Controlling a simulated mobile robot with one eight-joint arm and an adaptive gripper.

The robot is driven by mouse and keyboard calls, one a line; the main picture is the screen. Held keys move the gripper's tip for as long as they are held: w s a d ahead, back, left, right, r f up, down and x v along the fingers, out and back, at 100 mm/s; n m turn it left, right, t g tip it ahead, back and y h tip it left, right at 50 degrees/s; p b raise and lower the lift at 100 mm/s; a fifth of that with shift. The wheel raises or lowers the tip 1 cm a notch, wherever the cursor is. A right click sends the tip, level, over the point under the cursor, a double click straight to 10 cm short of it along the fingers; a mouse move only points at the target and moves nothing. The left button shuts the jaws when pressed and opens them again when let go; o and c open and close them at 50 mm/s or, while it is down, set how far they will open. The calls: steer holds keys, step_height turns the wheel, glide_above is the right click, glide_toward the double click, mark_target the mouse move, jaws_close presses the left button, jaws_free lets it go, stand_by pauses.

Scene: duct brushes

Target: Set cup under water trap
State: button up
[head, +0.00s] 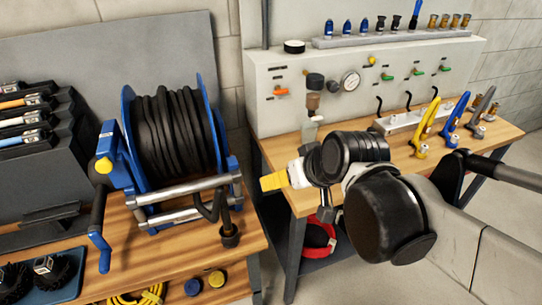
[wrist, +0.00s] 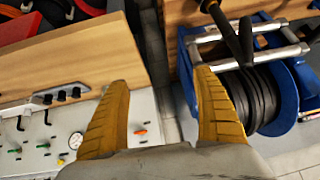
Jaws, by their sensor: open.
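My gripper (head: 273,181) is in front of the right bench's left edge in the head view. In the wrist view its two yellow fingers (wrist: 162,78) are spread wide with nothing between them. The water trap (head: 313,101) seems to be the brownish bowl under a black knob on the pale panel, left of the round gauge. A small pale grey piece (head: 309,130) shows just below it; I cannot tell what it is. I cannot make out a cup for certain in either view. My arm hides part of the right bench.
A blue hose reel (head: 170,140) stands on the left bench (head: 255,235). The panel (head: 262,100) stands on the right bench (head: 505,135), with yellow, blue and grey tools (head: 425,125) before it. A gap separates the benches. A red item (head: 318,240) sits on the lower shelf.

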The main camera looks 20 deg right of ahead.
steer(key=s+g+h, duration=0.1)
steer(key=s, duration=0.6)
steer(key=shift+f+m, duration=0.3)
steer(key=shift+f, duration=0.15)
steer(key=shift+a, duration=0.1)
stand_by(1.2)
